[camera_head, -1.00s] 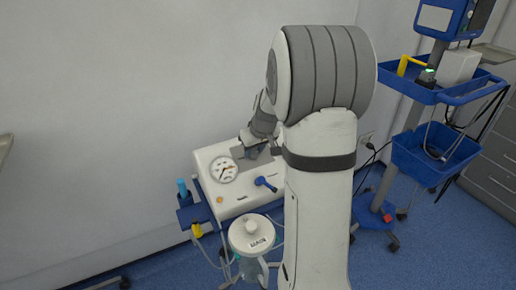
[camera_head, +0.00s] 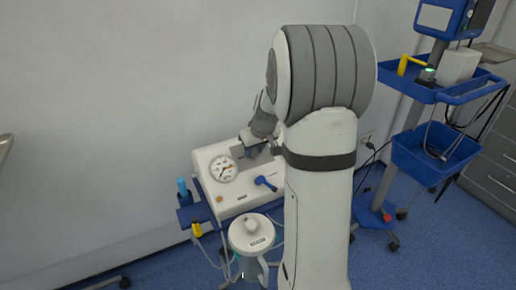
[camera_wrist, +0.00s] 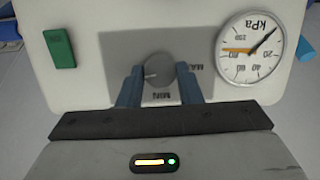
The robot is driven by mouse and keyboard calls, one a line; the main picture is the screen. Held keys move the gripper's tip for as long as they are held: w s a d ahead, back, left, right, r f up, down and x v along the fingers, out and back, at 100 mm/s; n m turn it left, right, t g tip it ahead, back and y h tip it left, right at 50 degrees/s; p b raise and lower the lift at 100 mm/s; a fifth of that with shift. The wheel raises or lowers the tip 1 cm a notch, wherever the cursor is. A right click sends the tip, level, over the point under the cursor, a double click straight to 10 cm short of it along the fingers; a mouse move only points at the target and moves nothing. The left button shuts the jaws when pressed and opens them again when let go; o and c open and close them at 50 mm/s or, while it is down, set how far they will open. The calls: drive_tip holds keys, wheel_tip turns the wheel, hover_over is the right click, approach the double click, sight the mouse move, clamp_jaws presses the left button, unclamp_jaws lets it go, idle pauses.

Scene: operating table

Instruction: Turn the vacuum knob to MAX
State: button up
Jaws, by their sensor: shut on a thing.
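The vacuum knob (camera_wrist: 160,70) is a round grey knob on the white front panel of the suction unit, in the wrist view. MAX is lettered to its right and MIN below it, both upside down in this view. My gripper (camera_wrist: 160,86) is shut on the knob, with one blue-grey finger on each side. A kPa gauge (camera_wrist: 249,48) sits right of the knob, its dark needle pointing to the upper right. In the head view the suction unit (camera_head: 212,160) stands by the wall; my arm hides the knob there.
A green switch (camera_wrist: 59,49) is left of the knob in the wrist view. Blue floor is open at lower left.

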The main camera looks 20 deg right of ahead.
drive_tip(key=shift+w+r, duration=0.25)
drive_tip(key=shift+r, duration=0.05)
idle(0.5)
drive_tip(key=o, duration=0.6)
drive_tip(key=shift+c, duration=0.2)
drive_tip(key=o, duration=0.4)
drive_tip(key=shift+s+f, duration=0.1)
drive_tip(key=shift+f, duration=0.05)
drive_tip(key=shift+s, duration=0.1)
drive_tip(key=p+v, duration=0.1)
drive_tip(key=v, duration=0.6)
drive_tip(key=shift+r, duration=0.3)
drive_tip(key=shift+s, duration=0.1)
